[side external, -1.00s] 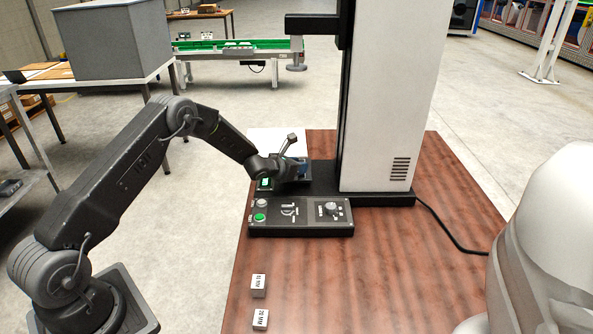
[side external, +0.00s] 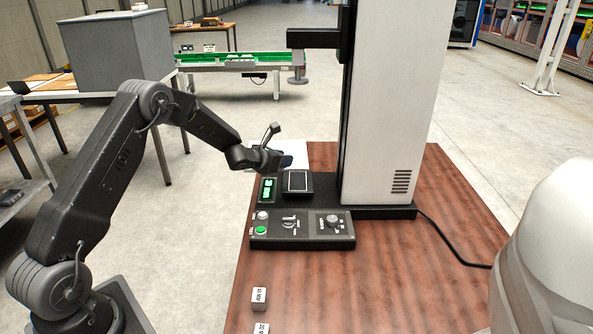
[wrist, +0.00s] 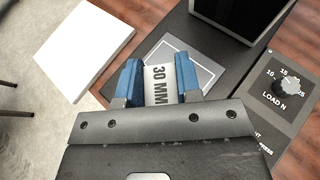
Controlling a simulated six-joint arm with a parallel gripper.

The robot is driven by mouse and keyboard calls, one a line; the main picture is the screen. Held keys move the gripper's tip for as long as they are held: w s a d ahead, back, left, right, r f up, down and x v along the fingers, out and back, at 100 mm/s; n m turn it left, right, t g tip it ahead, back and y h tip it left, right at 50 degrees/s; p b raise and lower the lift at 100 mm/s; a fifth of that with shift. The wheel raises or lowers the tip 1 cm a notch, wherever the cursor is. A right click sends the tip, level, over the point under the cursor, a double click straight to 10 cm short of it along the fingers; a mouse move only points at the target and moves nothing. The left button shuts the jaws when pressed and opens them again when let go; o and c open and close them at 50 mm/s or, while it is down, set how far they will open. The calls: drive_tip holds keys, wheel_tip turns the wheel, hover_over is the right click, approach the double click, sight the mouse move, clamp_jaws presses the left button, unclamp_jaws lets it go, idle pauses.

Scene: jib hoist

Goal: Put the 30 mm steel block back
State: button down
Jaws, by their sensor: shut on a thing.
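The 30 mm steel block (wrist: 158,84) shows in the wrist view with its "30 MM" label up, between the blue fingers of my gripper (wrist: 159,80). My gripper is shut on it. In the side view my gripper (side external: 282,160) is raised beside the machine's column, above and behind the small square plate (side external: 298,181); the block is hidden there. The plate also shows in the wrist view (wrist: 207,72), beyond the fingers and clear of the block as far as I can tell.
A labelled block (side external: 259,298) stands on the wooden table, with another cut off below it. The control panel (side external: 302,229) has a green button and dials. A green display (side external: 268,190) is lit. A white flat piece (wrist: 82,45) lies left. The tall column (side external: 385,110) stands right.

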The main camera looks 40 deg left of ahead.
drive_tip(key=s+a+r, duration=0.4)
drive_tip(key=s+d+r+m+h, duration=0.2)
drive_tip(key=s+d+r, duration=0.1)
drive_tip(key=s+d, duration=0.55)
drive_tip(key=s+d+r+m+h, duration=0.1)
drive_tip(key=s+d+r+h, duration=0.3)
drive_tip(key=d, duration=0.8)
drive_tip(key=s+a+f+m+g+h, duration=0.8)
drive_tip(key=s+f+m, duration=0.25)
drive_tip(key=f, duration=0.35)
drive_tip(key=y, duration=0.2)
hover_over(268, 272)
drive_tip(key=shift+g, duration=0.3)
wheel_tip(268, 272, down, 7)
drive_tip(key=shift+d+f, duration=0.1)
drive_tip(key=shift+f, duration=1.95)
drive_tip(key=shift+f, duration=0.6)
